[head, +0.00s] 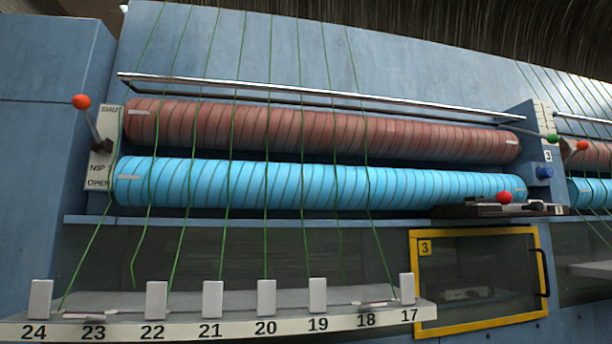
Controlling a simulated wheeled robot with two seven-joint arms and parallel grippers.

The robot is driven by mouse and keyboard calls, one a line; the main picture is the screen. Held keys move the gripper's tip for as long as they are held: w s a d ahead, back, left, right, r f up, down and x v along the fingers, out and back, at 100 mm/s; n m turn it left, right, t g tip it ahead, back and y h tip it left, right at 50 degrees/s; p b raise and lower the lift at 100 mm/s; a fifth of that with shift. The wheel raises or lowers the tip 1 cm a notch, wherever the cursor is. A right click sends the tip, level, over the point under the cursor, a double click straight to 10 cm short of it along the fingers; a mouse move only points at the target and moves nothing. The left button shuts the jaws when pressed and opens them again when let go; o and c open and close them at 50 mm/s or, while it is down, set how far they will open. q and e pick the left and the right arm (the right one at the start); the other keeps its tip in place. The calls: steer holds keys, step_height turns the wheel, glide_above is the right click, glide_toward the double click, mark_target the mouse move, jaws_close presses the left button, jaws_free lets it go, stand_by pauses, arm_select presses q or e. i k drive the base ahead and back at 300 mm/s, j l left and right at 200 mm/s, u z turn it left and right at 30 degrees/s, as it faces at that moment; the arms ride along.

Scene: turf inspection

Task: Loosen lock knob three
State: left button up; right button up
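A small blue knob (544,172) sits on the blue end housing at the right end of the rollers, just below a white plate marked 3 (548,156). Whether it is tight or loose cannot be told. A red ball knob (504,197) stands on a dark flat device on the ledge, below and left of it. A lever with a green ball (551,138) is above the blue knob. Neither of my grippers is in view, and nothing touches the knob.
A brown roller (330,132) and a light blue roller (330,187) carry green yarns. A red-ball lever (82,102) stands at left by the SHUT/NIP/OPEN plate. A yellow-framed door (480,321) marked 3 is below. A numbered shelf (260,328) with white blocks juts forward.

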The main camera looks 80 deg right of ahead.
mark_target(542, 173)
steer(key=z, duration=4.15)
